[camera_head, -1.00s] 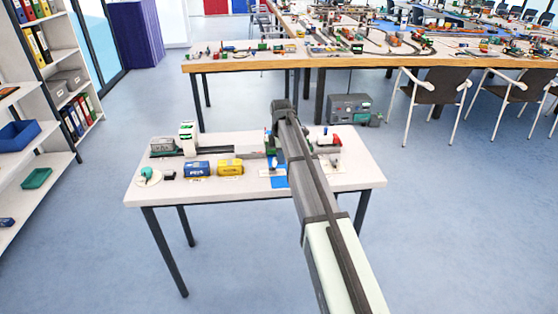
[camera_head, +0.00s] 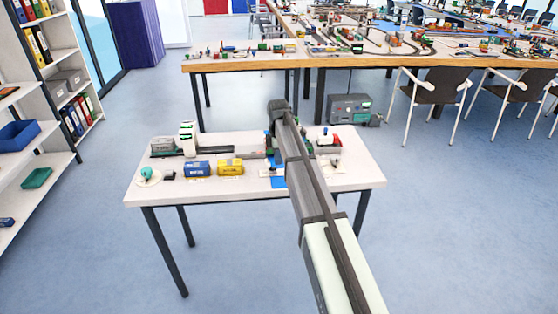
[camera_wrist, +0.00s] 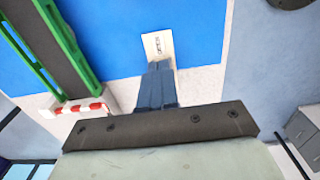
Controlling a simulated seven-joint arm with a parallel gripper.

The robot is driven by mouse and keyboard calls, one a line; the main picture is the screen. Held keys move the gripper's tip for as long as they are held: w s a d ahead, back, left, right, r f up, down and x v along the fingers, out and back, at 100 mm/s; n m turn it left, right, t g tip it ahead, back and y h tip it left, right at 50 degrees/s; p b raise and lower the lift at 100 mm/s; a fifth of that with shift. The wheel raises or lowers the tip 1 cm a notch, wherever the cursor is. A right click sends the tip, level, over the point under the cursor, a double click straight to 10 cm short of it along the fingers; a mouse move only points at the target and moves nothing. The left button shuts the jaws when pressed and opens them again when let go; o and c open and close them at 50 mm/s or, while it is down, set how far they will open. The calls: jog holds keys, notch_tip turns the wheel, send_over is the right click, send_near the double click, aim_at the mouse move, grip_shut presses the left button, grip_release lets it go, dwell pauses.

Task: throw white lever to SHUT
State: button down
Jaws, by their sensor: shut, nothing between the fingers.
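My gripper (camera_wrist: 160,68) is shut and empty in the wrist view, its dark blue fingers together. Their tips are beside the lower end of a small white plate (camera_wrist: 156,42) with a dark marking, on a bright blue surface (camera_wrist: 195,30). I cannot tell whether the tips touch the plate. The blue patch (camera_head: 278,181) also shows on the small table in the head view, beside my arm. I cannot make out the white lever clearly in either view; my arm and fingers hide part of this area.
Green rails (camera_wrist: 68,38) and a red-white striped bar (camera_wrist: 82,109) lie left of my fingers. The small table (camera_head: 225,190) holds a white crane (camera_head: 188,139), a blue wagon (camera_head: 197,169) and a yellow wagon (camera_head: 230,168). The table's front edge is mostly clear.

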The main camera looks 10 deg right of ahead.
jog(key=shift+d, duration=0.2)
jog(key=shift+r, duration=0.15)
notch_tip(320, 180, up, 7)
dwell(0.7)
